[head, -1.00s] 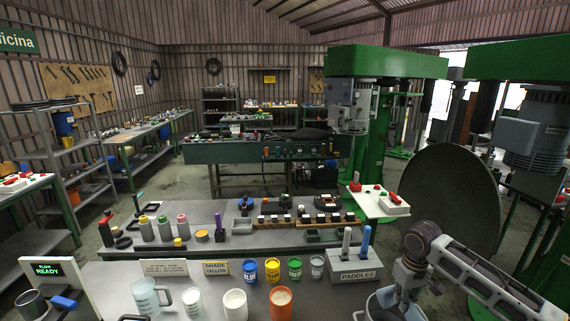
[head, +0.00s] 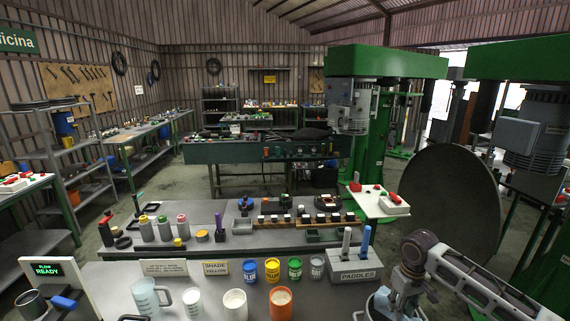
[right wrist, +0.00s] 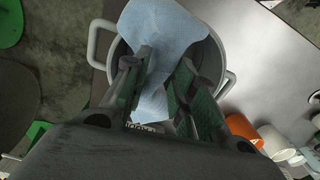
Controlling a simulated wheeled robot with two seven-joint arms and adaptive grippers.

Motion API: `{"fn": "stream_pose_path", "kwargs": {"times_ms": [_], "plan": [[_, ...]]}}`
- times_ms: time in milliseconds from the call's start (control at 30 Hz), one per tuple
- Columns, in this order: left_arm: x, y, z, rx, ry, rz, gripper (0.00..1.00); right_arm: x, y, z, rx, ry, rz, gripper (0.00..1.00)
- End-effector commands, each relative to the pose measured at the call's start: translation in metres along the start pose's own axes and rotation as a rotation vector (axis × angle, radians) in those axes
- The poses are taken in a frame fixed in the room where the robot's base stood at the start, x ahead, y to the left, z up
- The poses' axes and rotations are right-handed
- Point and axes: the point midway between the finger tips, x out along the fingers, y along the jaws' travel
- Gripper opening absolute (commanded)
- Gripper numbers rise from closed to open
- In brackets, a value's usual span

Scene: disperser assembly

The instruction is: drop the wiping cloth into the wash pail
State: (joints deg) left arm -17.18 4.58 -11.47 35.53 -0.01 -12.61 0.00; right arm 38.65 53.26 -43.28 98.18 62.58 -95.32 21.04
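The wash pail (head: 372,312) is a round grey pail with side handles at the front right of the near bench, cut by the lower edge of the head view. In the right wrist view its rim and a handle (right wrist: 232,82) show around my fingers. The wiping cloth (right wrist: 165,28) is pale blue. It lies across the pail's mouth, over the far part of the rim, and runs down between my fingers. My right gripper (right wrist: 165,62) is over the pail with its fingers apart; contact with the cloth is unclear. My left gripper is out of view.
A paddle holder (head: 355,273) stands just behind the pail. An orange cup (head: 281,304) and a white cup (head: 235,305) stand to its left. Small paint cans, including a green one (head: 295,269), line the bench behind. A dark round disc (head: 450,200) stands behind my right arm.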

Motion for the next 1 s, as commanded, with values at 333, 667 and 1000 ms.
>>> {"fn": "stream_pose_path", "kwargs": {"times_ms": [333,667,1000], "plan": [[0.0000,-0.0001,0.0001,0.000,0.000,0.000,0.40,-0.0001,0.0000,0.0000,0.000,0.000,0.000,0.48],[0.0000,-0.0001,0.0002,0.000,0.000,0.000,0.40,-0.0001,0.0001,0.0000,0.000,0.000,0.000,0.61],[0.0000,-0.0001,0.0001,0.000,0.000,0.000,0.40,-0.0001,0.0001,0.0000,0.000,0.000,0.000,0.86]]}}
